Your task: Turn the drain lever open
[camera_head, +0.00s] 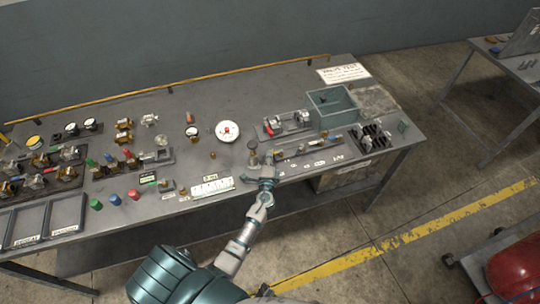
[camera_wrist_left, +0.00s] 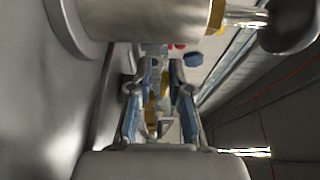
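My left gripper (camera_head: 265,162) is at the front edge of the grey table, beside a small upright fitting with a dark round top (camera_head: 252,146). In the left wrist view its two blue-padded fingers (camera_wrist_left: 162,75) stand apart, with small brass and grey parts visible between or beyond them. A large metal cylinder (camera_wrist_left: 150,15) fills the top of that view. A low board with pipe and valve parts (camera_head: 310,146) lies just right of the gripper. I cannot tell for sure which part is the drain lever, and contact is unclear. My right gripper is out of view.
A teal open box (camera_head: 331,108) and a red-handled fitting (camera_head: 301,117) stand behind and right. Several valves and coloured knobs crowd the table's left half.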

